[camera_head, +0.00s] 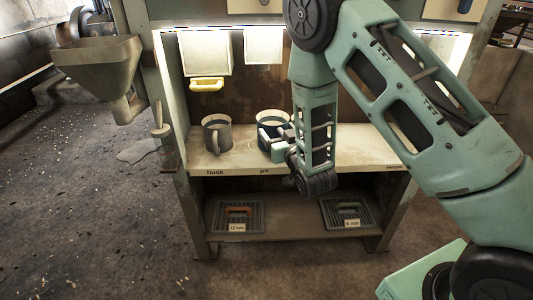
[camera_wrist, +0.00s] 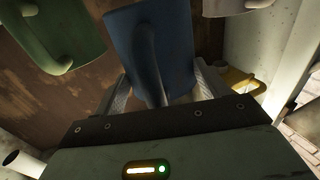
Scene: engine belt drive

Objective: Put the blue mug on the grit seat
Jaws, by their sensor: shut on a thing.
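The blue mug (camera_wrist: 175,45) is between my gripper's fingers (camera_wrist: 163,88) in the wrist view, with its handle towards the camera. My gripper is shut on it. In the head view my gripper (camera_head: 282,143) holds the mug (camera_head: 263,139) upright over the shelf, directly behind the "grit" label (camera_head: 264,170). The arm partly covers the mug. I cannot tell whether its base touches the shelf. The grit seat under it is hidden.
A grey mug (camera_head: 216,134) stands left on the shelf (camera_head: 240,160), behind the "husk" label. A green mug (camera_wrist: 55,35) and a pale mug (camera_wrist: 232,6) flank the blue one in the wrist view. Trays lie on the lower shelf.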

